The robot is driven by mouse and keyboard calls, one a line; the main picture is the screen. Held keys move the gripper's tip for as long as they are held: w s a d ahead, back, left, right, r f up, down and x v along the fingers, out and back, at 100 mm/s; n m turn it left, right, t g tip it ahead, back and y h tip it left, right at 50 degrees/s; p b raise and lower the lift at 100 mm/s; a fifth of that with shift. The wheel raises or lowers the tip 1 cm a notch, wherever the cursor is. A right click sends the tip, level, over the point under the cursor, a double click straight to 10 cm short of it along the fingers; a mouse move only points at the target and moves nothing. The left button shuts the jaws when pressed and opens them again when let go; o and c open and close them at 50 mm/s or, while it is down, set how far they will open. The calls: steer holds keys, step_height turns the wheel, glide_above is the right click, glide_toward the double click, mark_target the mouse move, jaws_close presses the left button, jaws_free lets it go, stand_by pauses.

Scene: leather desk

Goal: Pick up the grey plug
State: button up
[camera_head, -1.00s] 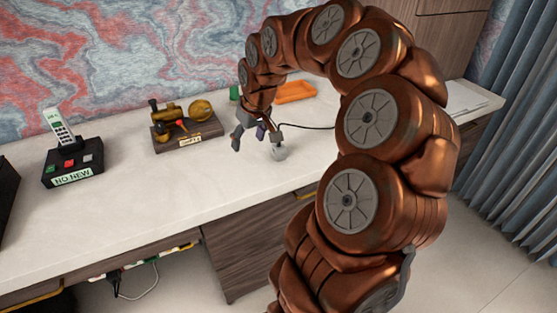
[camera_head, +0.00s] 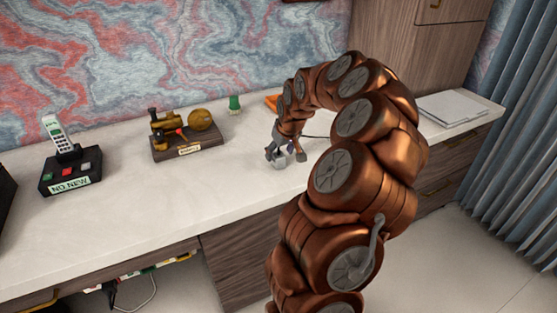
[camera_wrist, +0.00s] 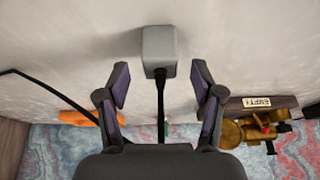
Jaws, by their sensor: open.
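The grey plug (camera_wrist: 159,47) is a small light-grey block with a black cable, standing on the pale desk top. In the wrist view it is at the upper middle, in line with the gap between my fingers and a little beyond their tips. My gripper (camera_wrist: 160,77) is open, with one finger on each side of the cable and nothing held. In the head view my gripper (camera_head: 285,154) is low over the desk by the plug (camera_head: 279,164), which is partly covered by a finger. I cannot tell whether a finger touches it.
A telephone on a black base (camera_head: 70,172) and a brass device on a wooden base (camera_head: 188,146) stand to the left. A green object (camera_head: 235,104) and an orange tray (camera_head: 271,102) are behind. Papers (camera_head: 457,108) lie at the right.

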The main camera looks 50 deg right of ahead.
steer(key=shift+x, duration=1.15)
jaws_close()
